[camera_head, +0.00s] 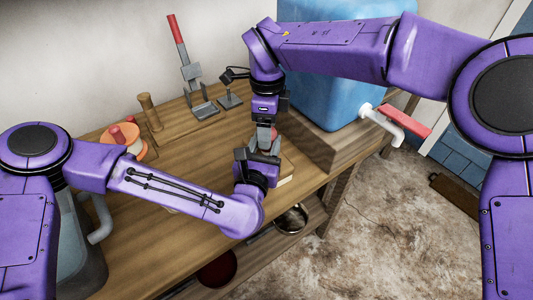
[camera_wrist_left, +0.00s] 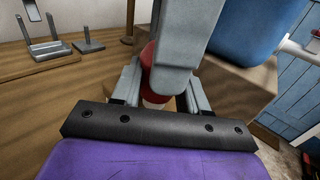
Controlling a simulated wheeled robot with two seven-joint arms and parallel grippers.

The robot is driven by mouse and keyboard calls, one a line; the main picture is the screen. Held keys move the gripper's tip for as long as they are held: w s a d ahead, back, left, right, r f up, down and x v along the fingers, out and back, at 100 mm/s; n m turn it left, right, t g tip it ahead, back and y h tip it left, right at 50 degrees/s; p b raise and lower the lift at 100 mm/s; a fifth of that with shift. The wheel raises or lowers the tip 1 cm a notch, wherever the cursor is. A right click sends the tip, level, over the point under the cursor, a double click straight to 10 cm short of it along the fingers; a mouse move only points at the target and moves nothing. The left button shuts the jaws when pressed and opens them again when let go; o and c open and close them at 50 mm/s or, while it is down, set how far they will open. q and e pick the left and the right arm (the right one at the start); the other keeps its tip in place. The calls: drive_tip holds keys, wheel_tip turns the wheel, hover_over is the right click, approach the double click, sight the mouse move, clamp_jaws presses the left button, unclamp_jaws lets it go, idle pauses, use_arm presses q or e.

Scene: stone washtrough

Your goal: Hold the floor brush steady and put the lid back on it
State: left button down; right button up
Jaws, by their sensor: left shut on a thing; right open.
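The floor brush is mostly hidden between my two grippers at the bench's right side. A red part, which may be its lid (camera_wrist_left: 148,62), shows in the left wrist view above a pale part (camera_wrist_left: 153,98) between my left fingers. My left gripper (camera_head: 262,160) is shut on the floor brush, low over the bench. My right gripper (camera_head: 266,138) points down from above, open, with its fingers right at the red part. Its grey finger (camera_wrist_left: 180,50) covers much of the red part in the left wrist view. I cannot tell whether the lid is seated.
A blue tank (camera_head: 340,75) with a red-handled tap (camera_head: 405,122) stands at the bench's right. A grey stand with a red-handled tool (camera_head: 190,72), a wooden post (camera_head: 150,112) and an orange dish (camera_head: 137,153) are behind. Bowls (camera_head: 291,219) sit on the lower shelf.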

drive_tip(key=shift+s+r, duration=0.1)
drive_tip(key=shift+r, duration=2.9)
drive_tip(key=shift+c, duration=0.4)
drive_tip(key=shift+f, duration=0.1)
wheel_tip(320, 180, down, 8)
drive_tip(key=shift+r, duration=0.1)
drive_tip(key=c, duration=1)
drive_tip(key=o, duration=1.1)
